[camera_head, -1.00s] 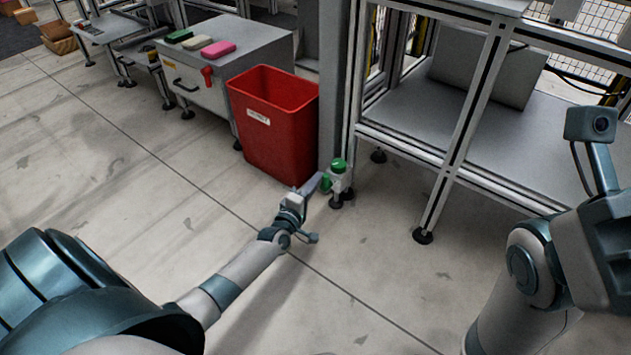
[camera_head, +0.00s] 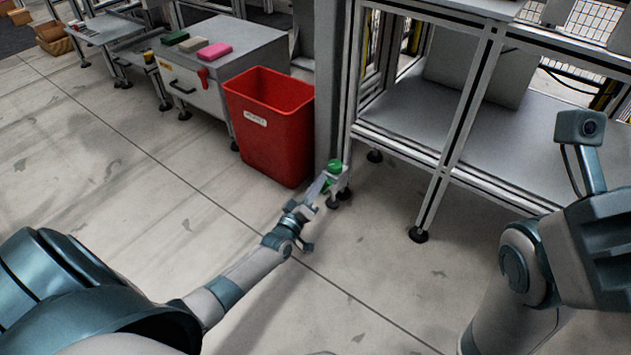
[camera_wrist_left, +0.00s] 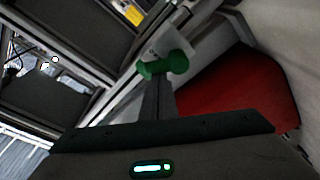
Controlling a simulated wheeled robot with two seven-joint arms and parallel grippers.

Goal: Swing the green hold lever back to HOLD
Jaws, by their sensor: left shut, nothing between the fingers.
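The green hold lever (camera_head: 334,166) sits on a small grey fixture (camera_head: 342,182) low at the foot of the grey post. In the left wrist view the green part (camera_wrist_left: 165,66) has rounded ends and lies at the tip of my fingers. My left gripper (camera_head: 325,180) is shut and empty, its fingertips at the lever from the near left. Its closed fingers also show in the left wrist view (camera_wrist_left: 157,95), overlapping the lever's lower edge; I cannot tell whether they touch it. The fingers partly hide the fixture. My right arm is at the right; its fingers are out of view.
A red bin (camera_head: 270,125) stands just left of the post, close to the lever. A grey cabinet (camera_head: 205,70) with coloured blocks on top is behind it. An aluminium-framed shelf unit (camera_head: 440,150) stands to the right. The floor in front is clear.

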